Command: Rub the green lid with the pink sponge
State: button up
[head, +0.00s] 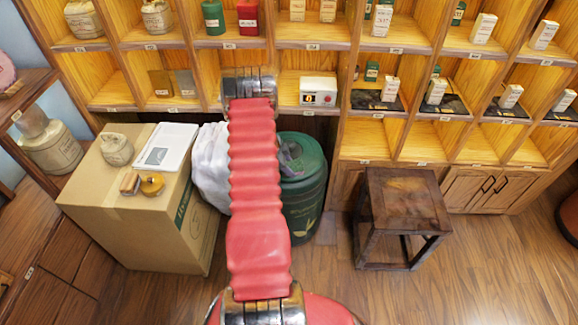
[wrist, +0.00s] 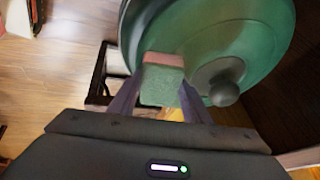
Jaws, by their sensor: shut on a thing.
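The green lid (wrist: 240,35) is a big round disc with a dark knob, filling the top right of the wrist view. In the head view the lid (head: 305,150) tops a green canister, partly hidden behind my red arm. My gripper (wrist: 162,82) is shut on the pink sponge (wrist: 162,86), which has a pink layer at its far end and a green layer nearer. The sponge overlaps the lid's left part, left of the knob; I cannot tell whether they touch. In the head view the sponge is hidden, and only a purplish bit shows by the lid.
A cardboard box (head: 150,220) with a paper, a pouch and small items stands left of the canister, a white bag (head: 211,165) between them. A dark wooden stool (head: 402,190) stands to the right. Wooden shelves (head: 400,138) rise behind. Floor is clear in front of the stool.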

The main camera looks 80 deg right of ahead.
jog(key=shift+d, duration=0.1)
jog(key=shift+w+d+r, duration=0.15)
jog(key=shift+d, duration=0.45)
jog(key=shift+w+d+r, duration=0.1)
jog(key=shift+d, duration=0.55)
jog(key=shift+w+d+r, duration=0.15)
jog(key=shift+d, duration=0.45)
jog(key=shift+w+a, duration=0.1)
jog(key=shift+w, duration=0.5)
jog(key=shift+w+f, duration=0.15)
jog(key=shift+w, duration=0.05)
jog(key=shift+a, duration=0.1)
jog(key=shift+a, duration=0.1)
